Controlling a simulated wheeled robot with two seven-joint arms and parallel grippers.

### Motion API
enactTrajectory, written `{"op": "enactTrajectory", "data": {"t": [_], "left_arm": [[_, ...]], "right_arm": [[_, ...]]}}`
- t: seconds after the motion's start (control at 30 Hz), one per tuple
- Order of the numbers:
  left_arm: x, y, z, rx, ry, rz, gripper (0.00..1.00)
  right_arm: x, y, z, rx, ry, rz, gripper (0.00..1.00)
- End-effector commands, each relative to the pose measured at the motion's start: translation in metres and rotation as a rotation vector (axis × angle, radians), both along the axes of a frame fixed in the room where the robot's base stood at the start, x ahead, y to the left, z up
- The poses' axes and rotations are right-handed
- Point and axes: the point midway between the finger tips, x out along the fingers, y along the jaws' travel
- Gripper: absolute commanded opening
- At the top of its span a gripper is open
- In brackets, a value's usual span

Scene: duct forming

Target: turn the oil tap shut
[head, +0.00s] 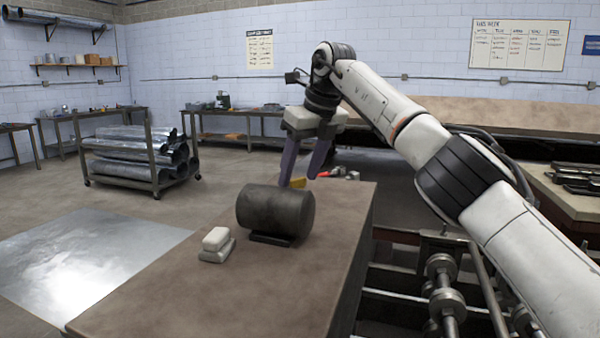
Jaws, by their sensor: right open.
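A dark cylindrical drum (276,211) lies on its side on a low dark cradle (270,239) on the brown bench. I take it for the oil drum, but I cannot make out a tap for certain. A small yellow piece (299,182) shows behind the drum, between my right fingertips; I cannot tell whether it is part of the tap. My right gripper (298,180) points down behind the drum's upper right side, with its two purple fingers apart. Whether the fingers touch anything cannot be told. My left gripper is not in view.
Two pale blocks (216,244) are stacked left of the drum on the bench (190,290). Small red and grey items (335,172) lie at its far end. A roller machine (445,285) stands to the right. The bench's near part is clear.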

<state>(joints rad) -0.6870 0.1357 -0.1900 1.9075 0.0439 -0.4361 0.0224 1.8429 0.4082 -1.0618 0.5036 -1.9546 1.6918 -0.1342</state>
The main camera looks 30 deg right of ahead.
Motion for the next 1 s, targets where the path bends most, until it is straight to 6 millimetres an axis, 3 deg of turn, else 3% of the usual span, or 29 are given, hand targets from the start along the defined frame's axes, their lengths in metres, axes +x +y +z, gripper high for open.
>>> {"op": "enactTrajectory", "data": {"t": [0.33, 0.6, 1.0], "left_arm": [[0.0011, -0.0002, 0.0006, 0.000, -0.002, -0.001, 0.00], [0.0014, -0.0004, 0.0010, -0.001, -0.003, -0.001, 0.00], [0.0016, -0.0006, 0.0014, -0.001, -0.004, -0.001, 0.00]], "right_arm": [[0.0018, 0.0004, -0.0044, 0.000, 0.000, 0.000, 0.53], [0.0017, 0.0003, -0.0043, 0.000, 0.000, 0.000, 0.12], [0.0016, 0.0010, -0.0037, -0.002, 0.000, -0.082, 0.12]]}}
